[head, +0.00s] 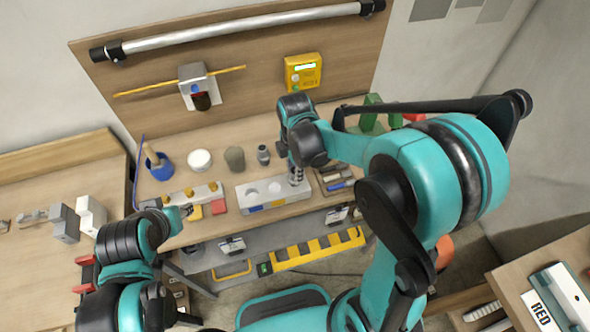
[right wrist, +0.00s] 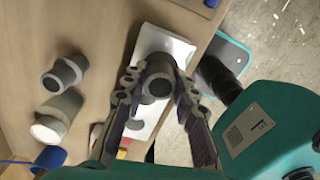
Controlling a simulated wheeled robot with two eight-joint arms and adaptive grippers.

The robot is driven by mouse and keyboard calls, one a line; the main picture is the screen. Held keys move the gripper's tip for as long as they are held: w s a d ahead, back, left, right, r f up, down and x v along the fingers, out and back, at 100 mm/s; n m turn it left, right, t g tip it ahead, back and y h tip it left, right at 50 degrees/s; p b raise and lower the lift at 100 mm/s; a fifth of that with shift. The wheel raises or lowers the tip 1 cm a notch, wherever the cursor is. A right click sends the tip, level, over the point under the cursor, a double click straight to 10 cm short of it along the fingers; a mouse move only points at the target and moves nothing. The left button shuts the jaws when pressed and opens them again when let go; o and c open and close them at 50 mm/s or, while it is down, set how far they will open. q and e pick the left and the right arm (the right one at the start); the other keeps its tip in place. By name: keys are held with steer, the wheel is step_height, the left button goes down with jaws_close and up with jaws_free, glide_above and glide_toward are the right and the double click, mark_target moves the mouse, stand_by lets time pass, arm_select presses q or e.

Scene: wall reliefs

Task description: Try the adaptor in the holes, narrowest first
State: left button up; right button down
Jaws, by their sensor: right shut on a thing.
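My right gripper (head: 296,176) is shut on the adaptor and stands over the right end of the white block with holes (head: 244,206). In the right wrist view the fingers (right wrist: 157,98) close around the adaptor (right wrist: 158,82), a grey round piece with a dark centre. The white block (right wrist: 162,42) lies below it. Two round holes show in the block's left and middle; its right end is hidden by the gripper. I cannot tell whether the adaptor is in a hole or just above it.
Behind the block stand a dark grey stepped piece (head: 263,154), an olive-grey cylinder (head: 235,158), a white round piece (head: 199,160) and a blue cup (head: 160,168). A tray of small parts (head: 335,180) is close on the right. A yellow box (head: 303,72) hangs on the back board.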

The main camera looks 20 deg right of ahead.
steer(key=shift+f+b, duration=0.5)
steer(key=shift+f, duration=0.2)
steer(key=c, duration=1.1)
jaws_free()
step_height(320, 180, up, 12)
steer(key=shift+r, duration=0.1)
steer(key=shift+w, duration=0.1)
